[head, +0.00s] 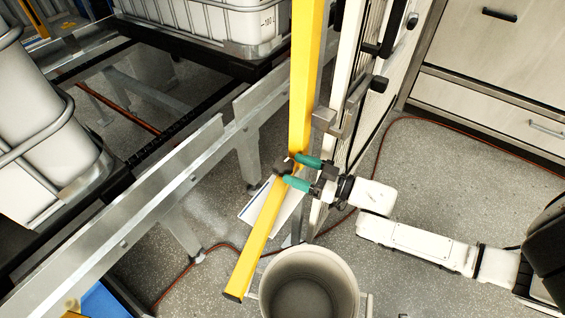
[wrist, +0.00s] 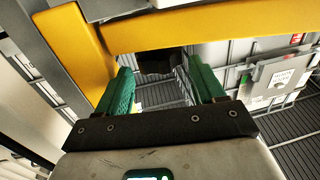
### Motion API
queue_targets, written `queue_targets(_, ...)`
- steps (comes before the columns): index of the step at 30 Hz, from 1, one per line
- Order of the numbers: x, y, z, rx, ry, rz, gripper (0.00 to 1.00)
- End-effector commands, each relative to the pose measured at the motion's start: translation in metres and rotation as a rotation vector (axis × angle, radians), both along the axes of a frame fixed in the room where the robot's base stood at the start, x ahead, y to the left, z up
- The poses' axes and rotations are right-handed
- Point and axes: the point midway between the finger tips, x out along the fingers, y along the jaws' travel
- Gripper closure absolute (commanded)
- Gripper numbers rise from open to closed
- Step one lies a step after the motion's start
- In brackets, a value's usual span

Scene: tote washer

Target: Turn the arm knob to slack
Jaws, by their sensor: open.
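The arm knob (head: 282,167) is a small dark knob at the joint between the upright yellow post (head: 304,80) and the lower yellow arm (head: 257,238). My gripper (head: 292,170) is open, with green fingers pointing left at the knob. In the wrist view the knob (wrist: 155,63) shows as a dark block in the gap between the fingers (wrist: 160,78). I cannot tell whether either finger touches it. The knob's setting and any markings cannot be read.
A pale grey bin (head: 308,285) stands on the floor below my gripper. A metal rail (head: 120,215) runs along the left, with white caged containers (head: 215,22) beyond. A cream panel with dark handles (head: 372,85) stands close by. Open floor lies at right (head: 440,170).

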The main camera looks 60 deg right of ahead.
Motion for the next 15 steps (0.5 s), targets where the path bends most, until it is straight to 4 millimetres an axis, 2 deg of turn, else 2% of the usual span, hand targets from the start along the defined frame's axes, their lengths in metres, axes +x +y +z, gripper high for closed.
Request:
queue_targets(1,0.01,0.003,0.001,0.002,-0.003,0.003,0.31)
queue_targets(6,0.034,0.007,0.001,0.0,-0.001,0.001,0.31)
queue_targets(15,0.049,0.009,0.0,0.0,0.001,-0.001,0.31)
